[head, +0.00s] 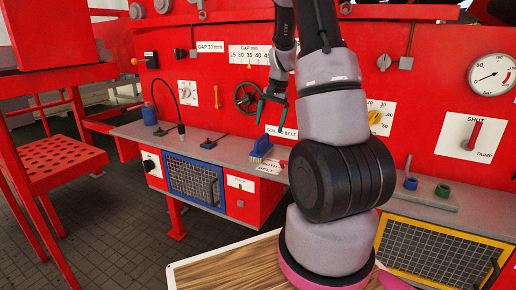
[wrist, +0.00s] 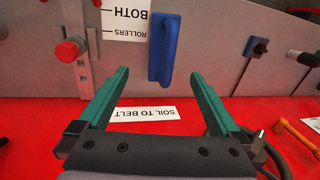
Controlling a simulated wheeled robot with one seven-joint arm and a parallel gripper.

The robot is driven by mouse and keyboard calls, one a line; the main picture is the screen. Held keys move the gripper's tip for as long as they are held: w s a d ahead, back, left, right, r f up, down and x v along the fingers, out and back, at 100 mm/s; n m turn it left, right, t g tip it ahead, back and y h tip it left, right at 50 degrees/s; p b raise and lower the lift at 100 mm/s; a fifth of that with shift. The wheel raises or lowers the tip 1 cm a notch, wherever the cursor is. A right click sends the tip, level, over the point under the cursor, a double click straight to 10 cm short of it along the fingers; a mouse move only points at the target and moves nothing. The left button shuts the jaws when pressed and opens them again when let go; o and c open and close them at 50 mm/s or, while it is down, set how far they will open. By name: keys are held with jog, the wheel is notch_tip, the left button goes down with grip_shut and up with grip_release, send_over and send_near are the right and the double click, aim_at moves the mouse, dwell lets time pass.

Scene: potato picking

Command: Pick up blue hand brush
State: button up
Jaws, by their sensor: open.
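The blue hand brush (head: 262,146) sits on the grey ledge (head: 222,151) along the front of the red machine in the head view. In the wrist view the brush (wrist: 163,45) is a long blue handle on the grey surface, near the top centre. My gripper (head: 272,108) hangs above the brush in the head view. In the wrist view its two green fingers are wide apart with nothing between the tips (wrist: 160,73).
A BOTH/ROLLERS label (wrist: 125,18) lies beside the brush, and a SOIL TO BELT label (wrist: 144,113) is on the red panel. A red knob (wrist: 70,50) on a metal bracket and a small lever (wrist: 257,50) flank the brush. A black handwheel (head: 248,97) is left of my gripper.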

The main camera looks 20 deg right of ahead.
aim_at(262, 148)
jog(key=f, duration=0.3)
jog(key=w+a+f, duration=0.1)
jog(key=f, duration=0.3)
jog(key=a+f, duration=0.1)
jog(key=f, duration=0.2)
jog(key=shift+w+f, duration=0.15)
jog(key=shift+w, duration=0.2)
jog(key=c, duration=1.5)
notch_tip(262, 148, up, 10)
jog(key=shift+r, duration=0.1)
